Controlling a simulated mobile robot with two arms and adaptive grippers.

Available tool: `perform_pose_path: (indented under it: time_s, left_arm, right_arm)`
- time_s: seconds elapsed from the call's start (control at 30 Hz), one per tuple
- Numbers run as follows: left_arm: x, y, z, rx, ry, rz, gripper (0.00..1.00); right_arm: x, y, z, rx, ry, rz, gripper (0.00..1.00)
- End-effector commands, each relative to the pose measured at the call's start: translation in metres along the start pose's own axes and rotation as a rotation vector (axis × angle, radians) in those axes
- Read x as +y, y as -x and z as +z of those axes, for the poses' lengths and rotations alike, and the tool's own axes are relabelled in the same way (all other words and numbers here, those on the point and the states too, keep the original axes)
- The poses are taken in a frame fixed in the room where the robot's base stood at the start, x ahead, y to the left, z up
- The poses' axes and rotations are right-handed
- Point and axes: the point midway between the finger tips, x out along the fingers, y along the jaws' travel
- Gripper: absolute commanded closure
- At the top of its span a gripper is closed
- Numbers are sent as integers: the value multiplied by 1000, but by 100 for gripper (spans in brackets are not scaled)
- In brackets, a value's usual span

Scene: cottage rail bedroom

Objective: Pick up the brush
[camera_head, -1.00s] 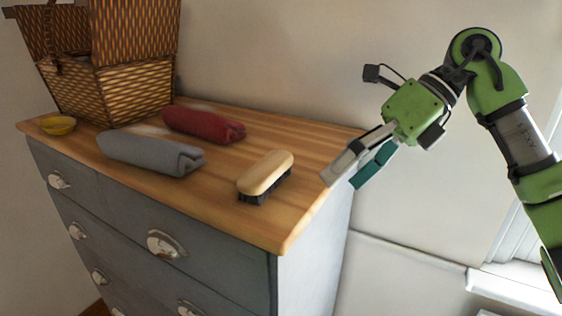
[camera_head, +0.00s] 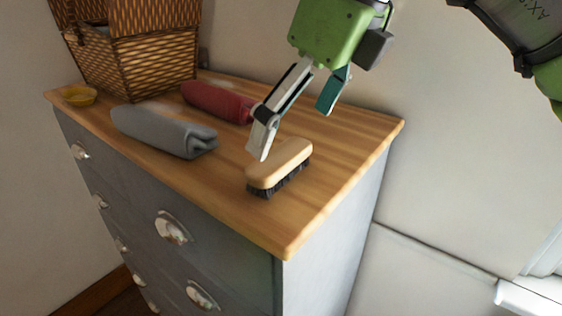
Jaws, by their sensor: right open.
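The brush (camera_head: 281,166) has a pale wooden back and dark bristles facing down. It rests on the wooden top of the grey dresser (camera_head: 335,180), near the front right corner. My right gripper (camera_head: 294,122) comes down from the upper right with its fingers spread and nothing between them. One pale finger overlaps the far left part of the brush in the picture; I cannot tell whether it touches. The other, teal-padded finger is above and behind the brush. My left gripper is not in view.
A rolled grey towel (camera_head: 163,130) and a rolled red towel (camera_head: 217,101) lie left of the brush. The wall is behind. The dresser top right of the brush is clear.

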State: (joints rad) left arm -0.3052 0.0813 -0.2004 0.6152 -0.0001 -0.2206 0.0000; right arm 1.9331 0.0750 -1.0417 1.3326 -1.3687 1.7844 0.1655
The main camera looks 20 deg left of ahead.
Motion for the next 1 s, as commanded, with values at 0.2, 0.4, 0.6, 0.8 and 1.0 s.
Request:
perform_pose_path:
  time_s: [0.2, 0.4, 0.6, 0.8, 1.0]
  left_arm:
    - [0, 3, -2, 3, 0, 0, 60]
    - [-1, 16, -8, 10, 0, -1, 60]
    - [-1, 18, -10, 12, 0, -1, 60]
    - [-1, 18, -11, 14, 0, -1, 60]
    - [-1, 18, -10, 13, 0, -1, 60]
  right_arm:
    - [0, -17, 0, 1, 1, 1, 0]
    - [2, -43, 0, 2, 2, 4, 0]
    - [2, -64, -1, 0, 1, 1, 0]
    - [2, -66, -1, -1, 0, 0, 0]
    - [2, -66, -1, 0, 0, 0, 36]
